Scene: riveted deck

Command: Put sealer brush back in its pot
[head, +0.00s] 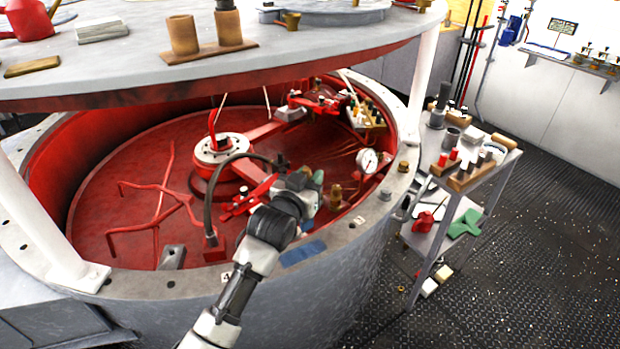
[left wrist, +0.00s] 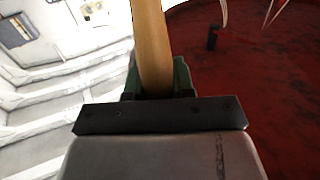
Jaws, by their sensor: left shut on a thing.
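My left gripper (head: 306,180) is over the red interior of the large round vessel, just inside its near rim. In the left wrist view its green-padded jaws (left wrist: 157,80) are shut on a wooden handle (left wrist: 149,40), which looks like the sealer brush's. The handle runs up out of the picture, so the bristles are hidden. In the head view the gripper hides most of the brush. A small brass-coloured piece (head: 336,196) stands just right of the gripper; I cannot tell whether it is the pot. My right gripper is not in view.
The vessel's grey rim (head: 345,232) curves around the gripper. A pressure gauge (head: 368,161) and a black hose (head: 212,190) are close by. A raised round lid (head: 330,38) hangs above. A cart (head: 478,180) with cylinders and tools stands right. The deck (head: 540,240) is mostly clear.

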